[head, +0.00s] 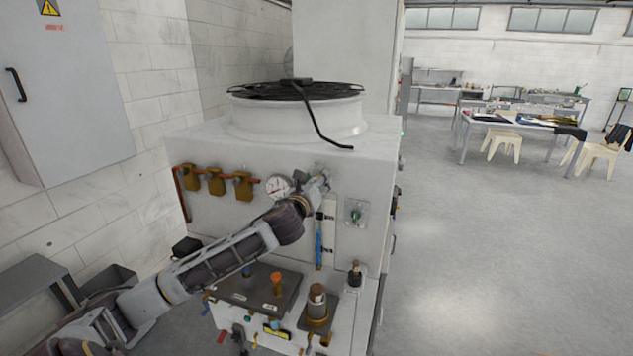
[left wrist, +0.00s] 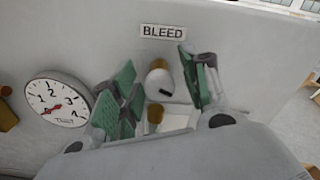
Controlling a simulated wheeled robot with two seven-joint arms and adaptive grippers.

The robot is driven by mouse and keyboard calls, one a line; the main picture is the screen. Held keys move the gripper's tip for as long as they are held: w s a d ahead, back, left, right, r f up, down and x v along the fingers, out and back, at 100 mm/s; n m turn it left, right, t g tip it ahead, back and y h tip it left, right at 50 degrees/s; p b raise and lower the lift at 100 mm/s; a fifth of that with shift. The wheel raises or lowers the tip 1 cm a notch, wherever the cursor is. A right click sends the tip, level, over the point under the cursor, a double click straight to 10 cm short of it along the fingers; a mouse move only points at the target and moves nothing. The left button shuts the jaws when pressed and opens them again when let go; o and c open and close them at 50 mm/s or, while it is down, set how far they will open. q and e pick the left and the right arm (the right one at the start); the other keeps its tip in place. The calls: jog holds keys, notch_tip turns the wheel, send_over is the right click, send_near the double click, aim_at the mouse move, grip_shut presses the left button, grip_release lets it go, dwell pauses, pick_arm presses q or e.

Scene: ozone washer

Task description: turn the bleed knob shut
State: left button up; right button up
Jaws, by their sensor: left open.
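The bleed knob (left wrist: 158,80) is a pale round knob with a dark mark on it, in the middle of the left wrist view. It sits under a BLEED label (left wrist: 163,31) on the white panel. My left gripper (left wrist: 161,76) is open, with its green-padded fingers on either side of the knob. I cannot tell whether either pad touches it. In the head view my left gripper (head: 319,181) is at the machine's front face, just right of the gauge, and hides the knob. My right gripper is not in view.
The pressure gauge (left wrist: 55,102) is left of the knob. Brass valves (head: 215,181) on a copper pipe line the panel's left. A blue-handled tool (head: 319,245) hangs below my gripper. A lower shelf (head: 258,289) carries fittings.

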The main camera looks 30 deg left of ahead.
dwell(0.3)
pick_arm(q)
grip_shut()
jog(key=shift+f, duration=0.15)
dwell(0.7)
